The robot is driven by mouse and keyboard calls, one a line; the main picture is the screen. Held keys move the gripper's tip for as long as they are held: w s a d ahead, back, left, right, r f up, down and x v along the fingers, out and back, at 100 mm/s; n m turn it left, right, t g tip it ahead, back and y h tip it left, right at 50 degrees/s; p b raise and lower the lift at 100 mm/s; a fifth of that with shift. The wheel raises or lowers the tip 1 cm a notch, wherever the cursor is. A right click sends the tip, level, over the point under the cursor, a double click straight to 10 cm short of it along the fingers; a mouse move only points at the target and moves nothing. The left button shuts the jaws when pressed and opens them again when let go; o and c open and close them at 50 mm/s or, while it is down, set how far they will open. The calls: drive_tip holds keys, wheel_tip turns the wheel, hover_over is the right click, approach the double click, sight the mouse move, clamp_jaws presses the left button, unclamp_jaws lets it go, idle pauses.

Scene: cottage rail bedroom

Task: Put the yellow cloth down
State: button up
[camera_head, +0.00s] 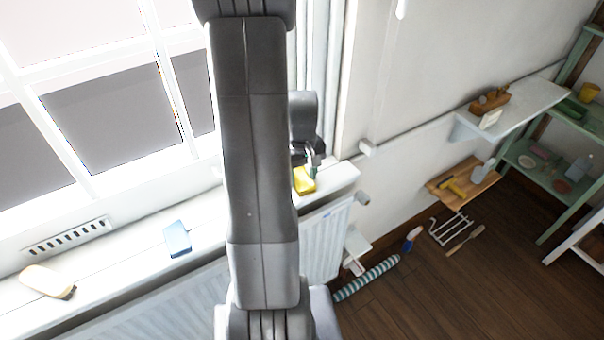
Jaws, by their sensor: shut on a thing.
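The yellow cloth (304,181) shows as a small bright yellow piece near the right end of the white windowsill (120,262). My gripper (312,167) is at the cloth's upper right edge and is shut on it. My own arm crosses the middle of the picture and hides part of the sill and the cloth's left surroundings. I cannot tell whether the cloth touches the sill or hangs just above it.
On the sill lie a blue object (178,239) and a cream object (46,281), with bare sill between them. A white radiator (328,240) is below. Right are a wall shelf (535,108), a wooden shelf (477,190) and a green rack (548,178). A striped roll (367,278) lies on the floor.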

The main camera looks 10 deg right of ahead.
sight(305, 177)
drive_tip(key=o, duration=0.9)
drive_tip(key=shift+f, duration=0.1)
drive_tip(key=r, duration=1.3)
drive_tip(key=shift+s+d+r+b, duration=0.35)
drive_tip(key=shift+r, duration=0.05)
drive_tip(key=f, duration=0.9)
drive_tip(key=f+p, duration=0.1)
drive_tip(key=f, duration=0.3)
drive_tip(key=shift+w+a+f, duration=0.3)
drive_tip(key=shift+a+f, duration=0.05)
drive_tip(key=shift+w+f, duration=0.1)
